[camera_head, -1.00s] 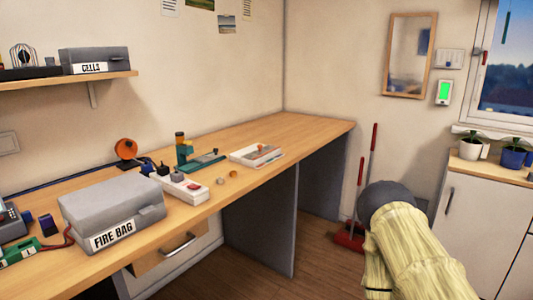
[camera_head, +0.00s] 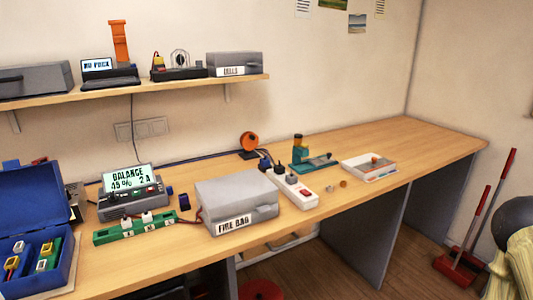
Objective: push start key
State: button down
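A grey charger (camera_head: 135,206) stands on the workbench at the left in the head view. Its raised screen (camera_head: 130,179) reads "BALANCE 45 % 2 A". Small keys and knobs sit along its front, one of them red; they are too small for me to read which is the start key. A green balance board (camera_head: 135,228) with numbered sockets and white plugs lies in front of the charger. A red lead runs from it to the grey box marked "FIRE BAG" (camera_head: 238,200). My gripper is not in view.
An open blue case (camera_head: 30,205) with small packs stands left of the charger. A white power strip (camera_head: 296,187), a teal tool (camera_head: 310,155) and a white tray (camera_head: 370,167) stand farther right. A shelf (camera_head: 190,85) hangs above. The bench's right end is clear.

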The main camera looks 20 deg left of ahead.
aim_at(137, 192)
jog(key=u, duration=1.75)
